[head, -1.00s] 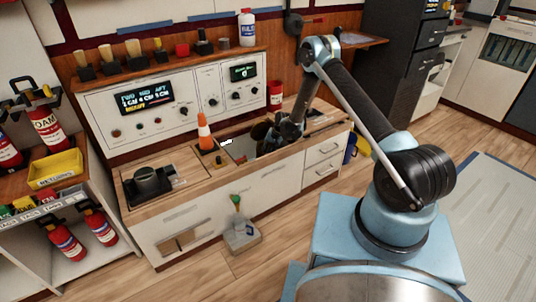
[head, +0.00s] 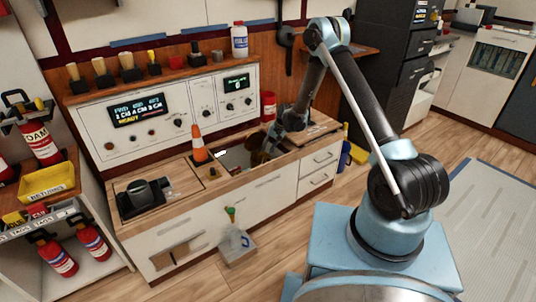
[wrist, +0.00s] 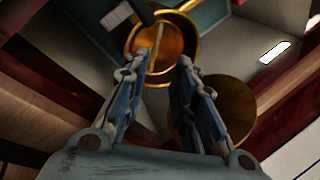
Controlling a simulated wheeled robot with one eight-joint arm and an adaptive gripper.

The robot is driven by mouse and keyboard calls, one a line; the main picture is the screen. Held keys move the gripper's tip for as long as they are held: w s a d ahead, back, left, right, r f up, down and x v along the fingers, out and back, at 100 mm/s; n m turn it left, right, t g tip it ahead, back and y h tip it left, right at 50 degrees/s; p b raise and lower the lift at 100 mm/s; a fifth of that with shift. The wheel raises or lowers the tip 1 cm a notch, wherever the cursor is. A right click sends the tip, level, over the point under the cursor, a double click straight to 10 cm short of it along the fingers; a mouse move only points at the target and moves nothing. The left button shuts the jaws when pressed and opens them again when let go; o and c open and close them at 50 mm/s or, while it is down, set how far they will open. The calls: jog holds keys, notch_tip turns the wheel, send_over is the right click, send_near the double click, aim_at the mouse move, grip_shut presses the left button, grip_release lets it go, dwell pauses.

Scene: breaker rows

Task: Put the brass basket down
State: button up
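The brass basket is a round, gold-coloured cup (wrist: 178,40) near the top of the wrist view, with a pale bar across its opening. In the head view, brass shapes (head: 261,157) sit low in the dark counter well. My gripper (wrist: 163,62) has its two blue fingers apart, with the near side of the cup showing between and beyond the tips. I cannot tell whether a finger touches its rim. A second round brass surface (wrist: 228,108) lies lower right, partly behind the right finger. In the head view my gripper (head: 274,140) reaches down toward the well.
An orange cone (head: 198,146) stands at the well's left edge. The control panel (head: 170,108) rises behind the counter. A red can (head: 268,105) is at the back. A black device (head: 140,195) occupies the counter's left.

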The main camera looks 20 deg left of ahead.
jog(key=d+r+t, duration=0.1)
jog(key=d+r, duration=0.5)
jog(key=r, duration=0.4)
jog(key=d+r, duration=0.7)
jog(key=r, duration=0.3)
jog(key=s+d+r+h, duration=0.2)
jog(key=s+d+r, duration=0.7)
jog(key=d+r, duration=0.55)
jog(key=s+d+r+t+h, duration=0.1)
jog(key=s+d+r, duration=0.2)
jog(key=s+d, duration=0.4)
jog(key=s+d+r, duration=0.2)
jog(key=s+d, duration=0.3)
jog(key=s, duration=0.3)
jog(key=s+d+f, duration=0.3)
jog(key=s+d, duration=0.1)
jog(key=s, duration=0.5)
jog(key=s+d+f+h, duration=0.1)
jog(key=s+d+f, duration=0.2)
jog(key=s, duration=0.6)
jog(key=shift+d+m+t+h, duration=0.3)
jog(key=shift+d+m, duration=0.1)
jog(key=shift+d, duration=0.65)
